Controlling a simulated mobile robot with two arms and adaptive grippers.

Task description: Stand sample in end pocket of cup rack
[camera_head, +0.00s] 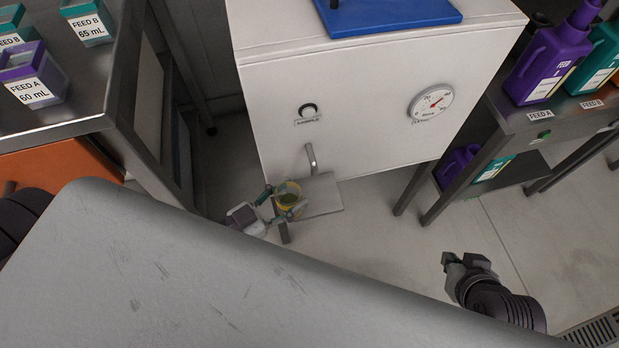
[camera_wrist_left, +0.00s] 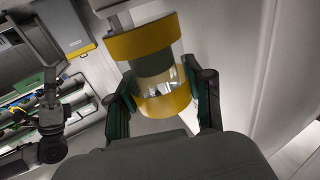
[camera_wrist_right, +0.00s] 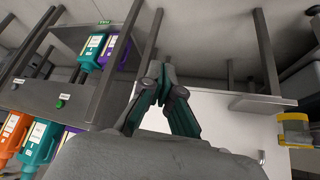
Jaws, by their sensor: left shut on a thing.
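The sample cup (camera_head: 291,198), clear with yellow bands and dark greenish contents, is held between the fingers of my left gripper (camera_head: 277,205). It is upright or nearly so, just below and left of the metal spout (camera_head: 311,158) on the white cabinet (camera_head: 350,110). In the left wrist view the cup (camera_wrist_left: 165,100) sits between both fingers (camera_wrist_left: 163,103). A yellow-banded cup (camera_wrist_right: 297,130) also shows at the right edge of the right wrist view. My right gripper (camera_head: 463,260) is empty, and its fingertips (camera_wrist_right: 167,73) meet. I cannot make out a cup rack.
A small grey shelf (camera_head: 322,196) juts out below the spout, beside the cup. A knob (camera_head: 308,110) and a dial (camera_head: 432,101) are on the cabinet front. Benches with feed bottles (camera_head: 550,60) and feed cups (camera_head: 30,78) stand right and left. Floor between is clear.

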